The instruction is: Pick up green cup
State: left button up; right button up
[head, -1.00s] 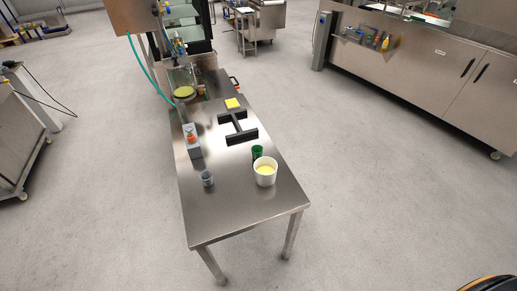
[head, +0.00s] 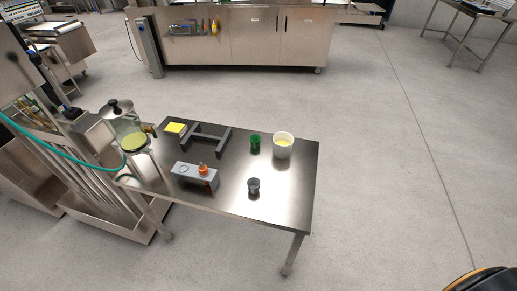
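The green cup (head: 255,143) stands upright on the steel table (head: 285,194), towards the table's far right side. It is just left of a larger white bucket (head: 283,147) with pale yellow contents. A small dark grey cup (head: 254,187) stands nearer to me on the same table. Neither of my grippers shows in the head view, so their state is hidden.
A dark H-shaped frame (head: 206,138), a yellow block (head: 175,128) and a grey box with an orange knob (head: 196,176) occupy the table's left half. A glass jar (head: 130,130) stands at the left end. Floor right of the table is clear.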

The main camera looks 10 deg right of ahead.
aim_at(254, 140)
jog(key=i+j+z, duration=0.25)
jog(key=j+z, duration=0.3)
jog(key=j, duration=0.15)
jog(key=i+j+z, duration=0.25)
jog(key=j, duration=0.15)
jog(key=j+z, duration=0.3)
jog(key=j, duration=0.1)
